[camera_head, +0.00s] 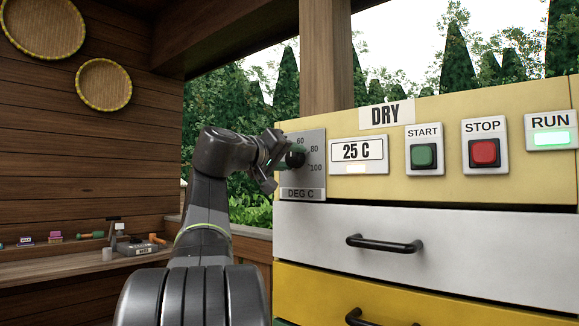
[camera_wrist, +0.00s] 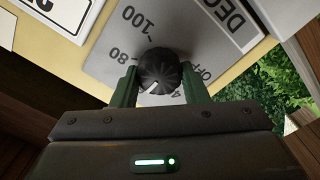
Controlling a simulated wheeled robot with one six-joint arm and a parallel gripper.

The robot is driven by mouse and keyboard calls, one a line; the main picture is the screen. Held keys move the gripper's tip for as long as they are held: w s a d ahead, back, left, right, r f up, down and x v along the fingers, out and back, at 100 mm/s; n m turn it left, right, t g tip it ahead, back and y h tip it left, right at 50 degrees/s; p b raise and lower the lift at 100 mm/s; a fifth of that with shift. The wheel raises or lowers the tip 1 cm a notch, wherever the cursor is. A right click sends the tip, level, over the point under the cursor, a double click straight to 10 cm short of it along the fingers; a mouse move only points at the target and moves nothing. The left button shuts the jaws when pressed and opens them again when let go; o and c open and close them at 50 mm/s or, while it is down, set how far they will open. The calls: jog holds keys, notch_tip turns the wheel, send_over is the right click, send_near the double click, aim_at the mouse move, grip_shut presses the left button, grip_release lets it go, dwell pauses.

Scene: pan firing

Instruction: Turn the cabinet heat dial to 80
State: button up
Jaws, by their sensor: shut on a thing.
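The heat dial is a black ribbed knob (camera_head: 296,159) on a grey scale plate (camera_head: 316,143) at the cabinet's upper left. Its numbers 60, 80 and 100 show in the head view. In the wrist view my gripper (camera_wrist: 160,90) has its green fingers on both sides of the knob (camera_wrist: 158,66), shut on it. The knob's white pointer line (camera_wrist: 153,88) points down-left there, seemingly between 40 and the hidden 60, short of the 80 mark (camera_wrist: 116,55). The temperature display (camera_head: 358,153) reads 25 C.
A green START button (camera_head: 424,155), a red STOP button (camera_head: 484,153) and a lit green RUN lamp (camera_head: 551,138) sit right of the display. Drawers with black handles (camera_head: 384,244) are below. A wooden shelf (camera_head: 60,272) with small items is at left.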

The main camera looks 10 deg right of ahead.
jog(key=m+b, duration=0.3)
jog(key=m, duration=0.3)
jog(key=shift+f, duration=0.2)
jog(key=m+b, duration=0.1)
jog(key=m, duration=0.4)
jog(key=shift+s+d+r+b, duration=0.1)
jog(key=shift+b, duration=0.25)
jog(key=shift+m, duration=0.4)
jog(key=o, duration=1)
jog(key=shift+c, duration=0.2)
jog(key=shift+r, duration=0.1)
jog(key=v, duration=1.4)
jog(key=shift+b, duration=0.4)
